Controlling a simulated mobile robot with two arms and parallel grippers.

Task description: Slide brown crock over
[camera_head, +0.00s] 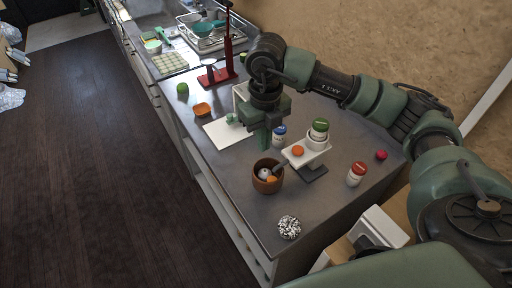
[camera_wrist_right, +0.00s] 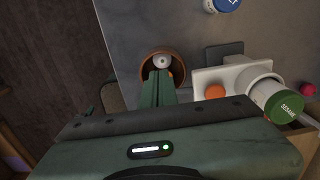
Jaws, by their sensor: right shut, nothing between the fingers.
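The brown crock (camera_head: 265,186) stands upright on the grey counter near its front edge, with a whitish round thing and an orange thing inside. It also shows in the right wrist view (camera_wrist_right: 147,70), just beyond the fingertips. My right gripper (camera_head: 264,147) points down at the crock's far side in the head view. In the right wrist view its fingers (camera_wrist_right: 160,76) are shut with nothing between them, and they hide the crock's near part. I cannot tell whether they touch the crock. My left gripper is not in view.
A white stand (camera_head: 318,157) beside the crock bears an orange item and a green-lidded jar (camera_head: 319,128). A red-lidded jar (camera_head: 356,173), a blue-lidded jar (camera_head: 279,135) and a speckled ball (camera_head: 289,227) are nearby. A white sheet (camera_head: 222,134) lies behind. Bare counter lies left of the crock.

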